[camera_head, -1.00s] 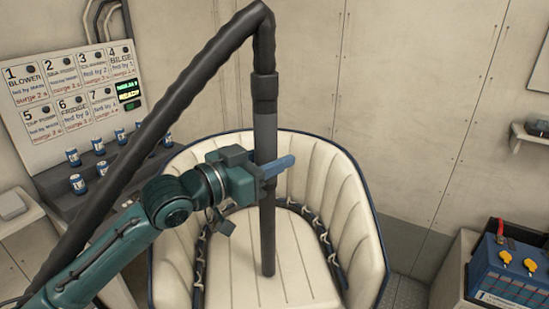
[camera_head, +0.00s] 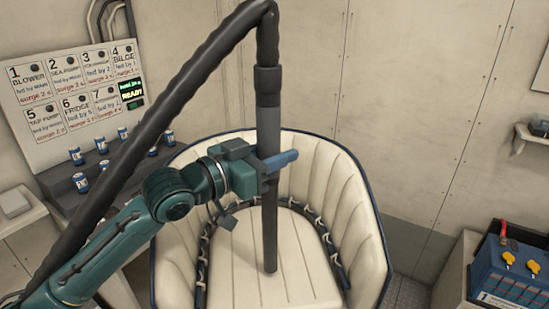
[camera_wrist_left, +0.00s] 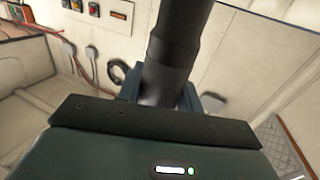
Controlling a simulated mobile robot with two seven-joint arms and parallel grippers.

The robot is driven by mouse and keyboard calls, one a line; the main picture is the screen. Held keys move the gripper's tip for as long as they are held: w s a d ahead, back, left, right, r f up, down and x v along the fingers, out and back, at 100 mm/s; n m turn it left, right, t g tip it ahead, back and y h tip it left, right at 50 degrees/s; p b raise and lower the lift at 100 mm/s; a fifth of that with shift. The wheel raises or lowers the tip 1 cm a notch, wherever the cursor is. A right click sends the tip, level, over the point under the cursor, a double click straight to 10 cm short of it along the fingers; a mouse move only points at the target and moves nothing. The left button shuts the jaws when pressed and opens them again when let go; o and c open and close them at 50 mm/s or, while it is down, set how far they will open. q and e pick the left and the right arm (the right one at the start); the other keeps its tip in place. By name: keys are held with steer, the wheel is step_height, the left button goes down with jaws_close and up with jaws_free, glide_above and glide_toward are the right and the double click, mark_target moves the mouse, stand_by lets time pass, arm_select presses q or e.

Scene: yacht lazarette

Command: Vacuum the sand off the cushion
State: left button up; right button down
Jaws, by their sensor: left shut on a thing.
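The vacuum wand (camera_head: 268,190) is a dark grey tube with a thick black hose (camera_head: 160,120) running from its top down to the lower left. My left gripper (camera_head: 272,163) is shut on the wand below its collar and holds it nearly upright. The wand also shows in the left wrist view (camera_wrist_left: 178,50), rising from the jaws. The wand's lower end is over the cream cushion (camera_head: 240,275) of the tub-shaped seat; I cannot tell whether it touches. No sand can be made out on the cushion. My right gripper is not in view.
The seat's padded backrest (camera_head: 325,175) curves around the cushion, with dark lacing along its inner edge. A numbered switch panel (camera_head: 75,90) with a lit green display is on the left wall, above several small blue-and-white cans. A blue battery (camera_head: 512,275) stands at the right.

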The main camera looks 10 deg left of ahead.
mark_target(275, 116)
arm_select(q)
steer(key=shift+r, duration=3.5)
